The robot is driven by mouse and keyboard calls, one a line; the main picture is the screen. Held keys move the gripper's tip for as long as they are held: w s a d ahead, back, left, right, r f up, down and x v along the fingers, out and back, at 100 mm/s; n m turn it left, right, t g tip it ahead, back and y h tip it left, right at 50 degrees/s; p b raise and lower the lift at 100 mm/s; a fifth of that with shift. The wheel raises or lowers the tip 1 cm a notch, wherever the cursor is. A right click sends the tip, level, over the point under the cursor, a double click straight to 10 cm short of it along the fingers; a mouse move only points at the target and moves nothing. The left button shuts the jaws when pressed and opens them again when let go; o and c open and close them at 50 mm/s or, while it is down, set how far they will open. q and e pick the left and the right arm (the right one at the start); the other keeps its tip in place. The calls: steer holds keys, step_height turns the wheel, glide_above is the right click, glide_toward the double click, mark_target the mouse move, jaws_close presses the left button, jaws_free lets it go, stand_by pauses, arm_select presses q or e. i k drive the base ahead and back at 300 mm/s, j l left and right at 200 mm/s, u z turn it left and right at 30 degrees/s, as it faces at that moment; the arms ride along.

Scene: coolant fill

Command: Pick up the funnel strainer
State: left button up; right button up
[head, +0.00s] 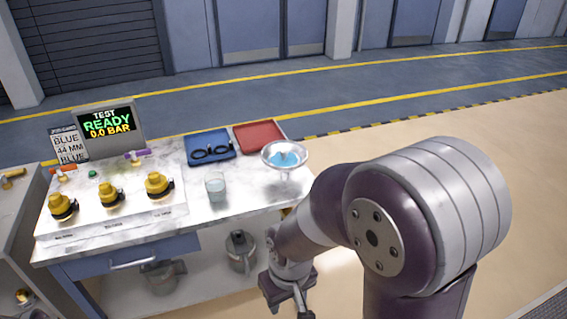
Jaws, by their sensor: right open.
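The funnel strainer (299,152) looks like a wide, pale, clear or metallic bowl with a blue inside. It stands raised near the right end of the marble-topped bench (240,200), beside the red tray. My right gripper (287,298) is open and points down, lower than the benchtop and in front of its right end. It is well apart from the funnel strainer, and its fingertips are partly cut by the picture's lower edge. My left gripper is out of view.
A clear beaker (215,187) stands left of the funnel strainer. Behind are a blue tray (228,153) with black rings and a red tray (262,136). Yellow-capped ports (108,194) and a display (108,125) are at left. Metal jugs (240,252) sit on the lower shelf.

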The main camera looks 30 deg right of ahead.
mark_target(285, 154)
steer(key=i+l+z, duration=0.15)
steer(key=z, duration=0.65)
